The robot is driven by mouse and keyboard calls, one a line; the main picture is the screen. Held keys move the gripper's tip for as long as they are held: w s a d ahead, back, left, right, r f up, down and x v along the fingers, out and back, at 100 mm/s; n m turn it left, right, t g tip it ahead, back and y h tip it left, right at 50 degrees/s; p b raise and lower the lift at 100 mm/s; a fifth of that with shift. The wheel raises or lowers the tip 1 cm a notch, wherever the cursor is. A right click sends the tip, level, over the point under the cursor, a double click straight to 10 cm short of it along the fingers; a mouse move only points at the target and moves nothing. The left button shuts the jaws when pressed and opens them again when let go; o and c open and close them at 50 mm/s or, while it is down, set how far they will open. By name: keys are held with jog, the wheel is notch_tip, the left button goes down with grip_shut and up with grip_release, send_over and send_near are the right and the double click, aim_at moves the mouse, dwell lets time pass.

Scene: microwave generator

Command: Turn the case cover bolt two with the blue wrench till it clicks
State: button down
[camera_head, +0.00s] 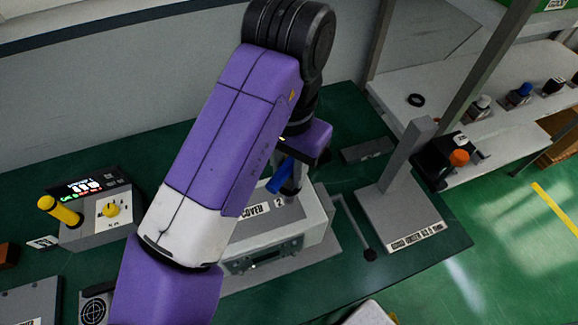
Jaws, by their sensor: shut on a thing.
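The grey case (318,222) sits on the green table, with a label reading "COVER" and "2" on its top. My purple arm hides its left part. My gripper (288,160) is above the case's top, with its fingers mostly hidden by the arm. It is shut on the blue wrench (280,177), which shows as a short tilted blue piece.
A control box (108,210) with a yellow handle and lit display stands at the left. A grey post on a labelled base (408,215) stands close right of the case, with a thin dark rod (354,229) between them. A white shelf (490,125) holds several knobs at the right.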

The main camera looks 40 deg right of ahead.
jog(key=m+b, duration=0.1)
jog(key=m, duration=0.2)
jog(key=shift+m, duration=0.4)
jog(key=shift+r+n+p, duration=0.15)
jog(key=shift+n+p, duration=0.2)
jog(key=shift+n, duration=1.45)
jog(key=shift+r, duration=4.45)
